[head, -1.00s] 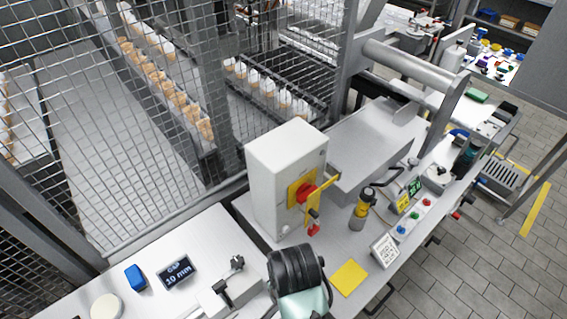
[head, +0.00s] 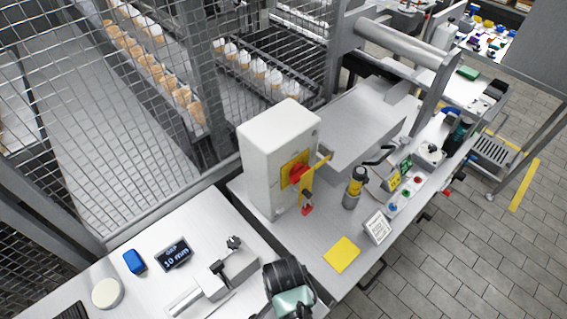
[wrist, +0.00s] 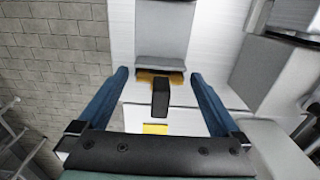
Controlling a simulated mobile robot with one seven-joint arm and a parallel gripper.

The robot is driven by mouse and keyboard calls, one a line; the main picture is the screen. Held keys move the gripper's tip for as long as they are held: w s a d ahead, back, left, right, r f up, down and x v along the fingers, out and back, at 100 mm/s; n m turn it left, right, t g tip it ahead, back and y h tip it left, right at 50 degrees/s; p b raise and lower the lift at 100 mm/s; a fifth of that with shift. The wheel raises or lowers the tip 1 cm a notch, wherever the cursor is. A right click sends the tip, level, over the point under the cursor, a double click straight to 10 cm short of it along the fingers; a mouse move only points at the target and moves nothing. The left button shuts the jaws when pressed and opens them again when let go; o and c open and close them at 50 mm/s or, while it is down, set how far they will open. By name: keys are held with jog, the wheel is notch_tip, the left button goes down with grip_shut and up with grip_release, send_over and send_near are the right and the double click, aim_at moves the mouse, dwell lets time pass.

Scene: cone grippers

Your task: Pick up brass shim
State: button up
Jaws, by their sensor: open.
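No piece is clearly recognisable as the brass shim. A flat yellow square (head: 342,254) lies on the bench right of my arm in the head view; I cannot tell if it is the shim. In the wrist view, a yellow patch (wrist: 155,128) shows low between my fingers, and an ochre strip (wrist: 146,76) lies farther off, partly hidden by a dark block (wrist: 160,98). My gripper (wrist: 159,74) is open, its two blue fingers wide apart with nothing held. In the head view its fingers are hidden behind my dark arm end.
A white cabinet (head: 278,160) with a red switch stands behind my arm. A metal clamp fixture (head: 215,281), a display (head: 174,254) and a blue block (head: 134,262) are to the left. Mesh fencing is behind.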

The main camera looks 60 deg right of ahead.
jog(key=c, duration=1.4)
jog(key=shift+o, duration=0.2)
